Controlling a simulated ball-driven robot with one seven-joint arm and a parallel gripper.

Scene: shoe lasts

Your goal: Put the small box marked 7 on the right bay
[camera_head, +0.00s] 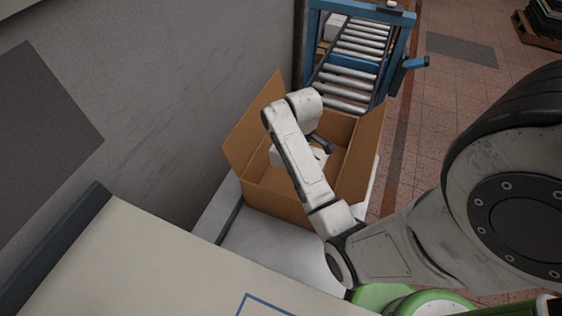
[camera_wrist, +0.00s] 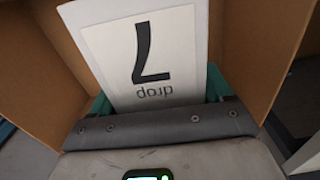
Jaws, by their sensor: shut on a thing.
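The small box marked 7 (camera_wrist: 108,22) is white, with a label showing a large 7 and the word "drop", upside down in the wrist view. My gripper (camera_wrist: 158,97) is shut on it, with a green fingertip at each side. In the head view my gripper (camera_head: 322,145) is down inside an open brown cardboard carton (camera_head: 277,196), mostly hidden by my arm. White surfaces show in the carton beside my arm; I cannot tell which is the held box. No bay is plainly identifiable as the right one.
The carton's flaps stand up around my gripper. It sits on a grey-white surface (camera_head: 275,248). Behind it is a blue-framed roller conveyor (camera_head: 352,75). A pale top with part of a blue outline (camera_head: 150,262) lies in front. A grey wall (camera_head: 150,85) closes the left.

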